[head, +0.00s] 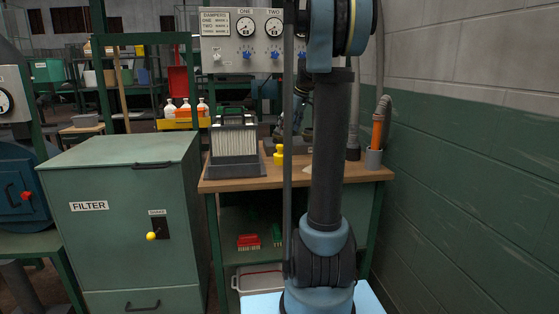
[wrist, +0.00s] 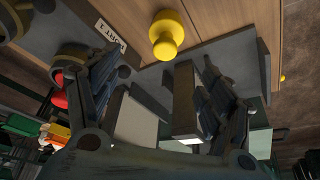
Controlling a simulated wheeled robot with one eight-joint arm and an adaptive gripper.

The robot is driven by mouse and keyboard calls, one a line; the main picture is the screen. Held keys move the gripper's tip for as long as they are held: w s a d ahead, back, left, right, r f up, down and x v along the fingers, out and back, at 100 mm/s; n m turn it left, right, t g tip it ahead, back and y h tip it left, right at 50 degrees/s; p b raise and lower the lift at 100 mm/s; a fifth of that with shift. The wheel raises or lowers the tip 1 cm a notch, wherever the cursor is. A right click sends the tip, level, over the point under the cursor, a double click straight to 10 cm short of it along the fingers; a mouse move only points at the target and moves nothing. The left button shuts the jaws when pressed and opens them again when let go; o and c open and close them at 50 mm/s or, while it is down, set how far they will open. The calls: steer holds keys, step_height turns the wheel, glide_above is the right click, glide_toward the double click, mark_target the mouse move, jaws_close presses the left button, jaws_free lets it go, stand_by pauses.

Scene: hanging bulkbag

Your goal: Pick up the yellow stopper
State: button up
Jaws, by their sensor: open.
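The yellow stopper (head: 279,155) stands on the wooden bench top (head: 232,185), just right of a framed filter unit. In the wrist view the yellow stopper (wrist: 172,36) shows near the top centre, with a round knob and a wider collar. My gripper (wrist: 160,107) is open and empty, its fingers spread to either side. The stopper lies beyond the gap between them, apart from both fingers. In the head view my arm hides most of the gripper.
The framed filter unit (head: 235,140) stands left of the stopper. A grey cup with an orange-handled tool (head: 375,153) is at the bench's right end. A gauge panel (head: 255,42) rises behind. The green filter cabinet (head: 125,220) is left and a wall closes the right.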

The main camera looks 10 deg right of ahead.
glide_toward(280, 155)
steer(key=w+f, duration=0.1)
steer(key=w+a+f, duration=0.1)
steer(key=f, duration=0.1)
steer(key=w+f, duration=0.1)
steer(key=w, duration=0.1)
steer(key=shift+w+a+f, duration=0.1)
steer(key=shift+a+f, duration=0.1)
steer(key=shift+a, duration=0.15)
steer(key=shift+a+x, duration=0.1)
steer(key=shift+x, duration=1.25)
steer(key=shift+a+x, duration=0.15)
steer(key=shift+x, duration=1.2)
steer(key=shift+s+r, duration=0.1)
steer(key=shift+s, duration=0.1)
steer(key=c, duration=1.2)
